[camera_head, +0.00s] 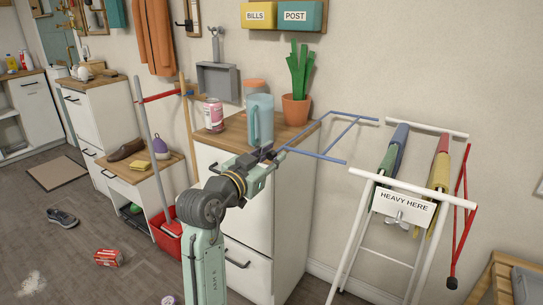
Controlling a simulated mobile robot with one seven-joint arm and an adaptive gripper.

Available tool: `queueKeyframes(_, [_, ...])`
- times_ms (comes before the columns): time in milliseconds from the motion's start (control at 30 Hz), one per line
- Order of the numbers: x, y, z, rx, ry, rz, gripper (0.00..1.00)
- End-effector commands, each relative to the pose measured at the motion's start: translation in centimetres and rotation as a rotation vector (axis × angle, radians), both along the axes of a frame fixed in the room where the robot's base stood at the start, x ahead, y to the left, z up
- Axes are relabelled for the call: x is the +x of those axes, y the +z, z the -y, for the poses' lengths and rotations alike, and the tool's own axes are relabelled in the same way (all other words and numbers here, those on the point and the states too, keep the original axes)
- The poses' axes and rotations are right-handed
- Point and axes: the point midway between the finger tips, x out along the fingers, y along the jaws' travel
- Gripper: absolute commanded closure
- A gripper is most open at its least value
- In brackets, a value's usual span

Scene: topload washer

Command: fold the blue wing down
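The blue wing (316,156) is a thin blue bar frame on the left side of a white drying rack (354,250). It stands out roughly level to the left, and its outer end reaches the wooden top of a white cabinet. My gripper (275,153) is at the near outer corner of the blue wing, in front of the blue pitcher. I cannot tell whether it touches the wing, or whether its fingers are open or shut. The red wing (461,215) hangs down on the rack's right side.
The cabinet top (234,128) holds a blue pitcher (260,118), a pink can (213,114) and a potted plant (296,108), close to the wing. Rolled cloths and a "HEAVY HERE" sign (403,203) are on the rack. Floor clutter lies left.

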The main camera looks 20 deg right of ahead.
Motion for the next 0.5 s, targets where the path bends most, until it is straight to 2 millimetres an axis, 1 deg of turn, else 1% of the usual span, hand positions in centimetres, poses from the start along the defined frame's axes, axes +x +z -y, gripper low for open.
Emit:
queueKeyframes(67, [-0.01, 0.01, -0.01, 0.0, 0.0, 0.0, 0.83])
queueKeyframes(300, [0.0, 0.01, -0.03, 0.0, 0.0, 0.0, 0.99])
queueKeyframes(500, [0.0, 0.01, -0.03, 0.0, 0.001, 0.0, 1.0])
